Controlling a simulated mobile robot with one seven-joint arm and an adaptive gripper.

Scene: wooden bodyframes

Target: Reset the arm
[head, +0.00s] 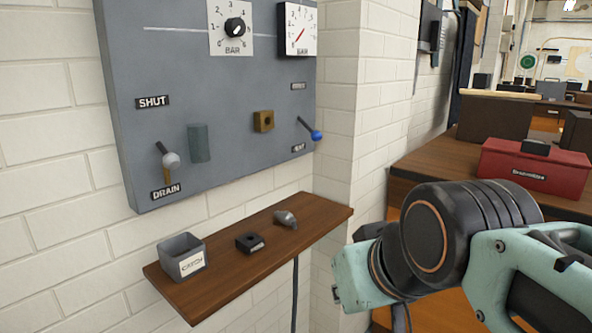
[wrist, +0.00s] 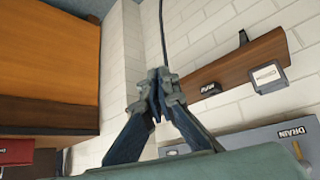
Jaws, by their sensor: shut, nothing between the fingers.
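My gripper (wrist: 157,82) is in the wrist view with its two dark fingers together at the tips and nothing between them. It is in free space, apart from the wooden shelf and the wall. In the head view my arm, pale green and black, fills the lower right. The fingers cannot be made out there.
A grey panel (head: 240,95) with dials, a drain lever (head: 168,158) and a blue-knobbed lever (head: 315,134) hangs on white brick. Below, a wooden shelf (head: 215,285) holds a grey bin (head: 183,262) and two small parts. A red toolbox (head: 530,172) sits on the right bench.

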